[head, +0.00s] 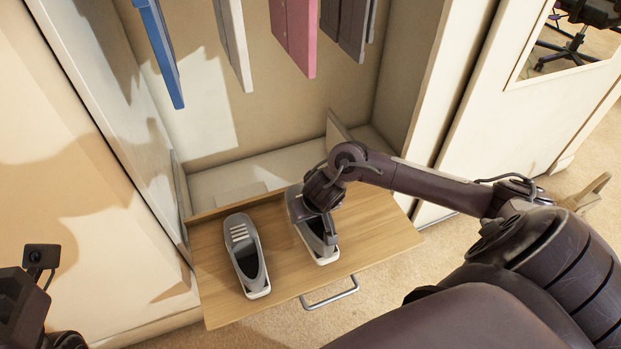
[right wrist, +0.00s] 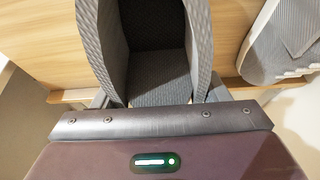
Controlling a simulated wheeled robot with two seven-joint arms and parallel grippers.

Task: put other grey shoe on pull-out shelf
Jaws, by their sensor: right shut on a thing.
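Two grey shoes with white soles are at the wooden pull-out shelf (head: 385,235). The left grey shoe (head: 246,258) stands on the shelf, its opening towards the front; part of it also shows at the upper right in the right wrist view (right wrist: 285,45). My right gripper (head: 326,228) is shut on the other grey shoe (head: 322,251), whose opening fills the middle of the right wrist view (right wrist: 150,85). This shoe is beside the first, on or just above the board; I cannot tell which. My left arm's end shows at the lower left; its fingers are hidden.
The shelf has a metal handle (head: 331,294) at its front edge. Hanging clothes (head: 297,35) are above and behind it inside the wardrobe. Bare board lies right of the held shoe. A wardrobe side panel (head: 140,130) bounds the left.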

